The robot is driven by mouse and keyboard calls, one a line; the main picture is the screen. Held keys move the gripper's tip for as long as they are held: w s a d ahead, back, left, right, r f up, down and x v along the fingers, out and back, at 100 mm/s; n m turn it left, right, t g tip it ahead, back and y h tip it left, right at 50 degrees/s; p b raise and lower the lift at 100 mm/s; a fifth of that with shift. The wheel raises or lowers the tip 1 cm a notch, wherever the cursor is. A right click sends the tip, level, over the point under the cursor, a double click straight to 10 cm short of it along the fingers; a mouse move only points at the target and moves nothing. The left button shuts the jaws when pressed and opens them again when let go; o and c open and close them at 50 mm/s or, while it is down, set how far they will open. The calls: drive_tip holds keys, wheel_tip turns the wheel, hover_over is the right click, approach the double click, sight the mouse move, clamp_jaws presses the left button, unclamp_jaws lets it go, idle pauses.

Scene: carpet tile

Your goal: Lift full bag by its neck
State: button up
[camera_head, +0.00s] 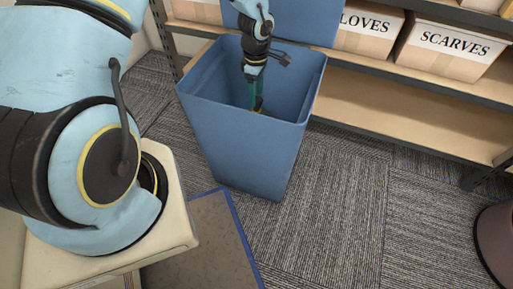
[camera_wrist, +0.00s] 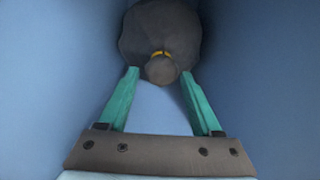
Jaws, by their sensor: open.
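A full dark grey bag (camera_wrist: 160,25) sits down inside the blue bin (camera_head: 234,135), seen in the wrist view. A yellow tie rings its neck (camera_wrist: 160,70), whose rounded top points toward the camera. My gripper (camera_wrist: 160,78) is open, its two green fingers reaching down into the bin. The fingertips lie to the left and right of the neck, apart from it as far as I can tell. In the head view my gripper (camera_head: 256,100) is inside the bin and the front wall hides its tips. The bag is mostly hidden there.
The bin walls surround my gripper closely. Behind stands a shelf (camera_head: 400,115) with boxes, one labelled SCARVES (camera_head: 452,47). A blue-edged mat (camera_head: 205,245) lies in front of the bin. Carpet (camera_head: 330,210) is clear to the right, with a dark rounded object (camera_head: 497,240) at the edge.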

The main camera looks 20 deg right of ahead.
sight(257, 99)
wheel_tip(257, 99, down, 5)
drive_tip(key=shift+s+b, duration=0.1)
drive_tip(key=shift+b, duration=0.4)
drive_tip(key=shift+c, duration=0.3)
clamp_jaws()
drive_tip(key=shift+r, duration=0.1)
idle(0.7)
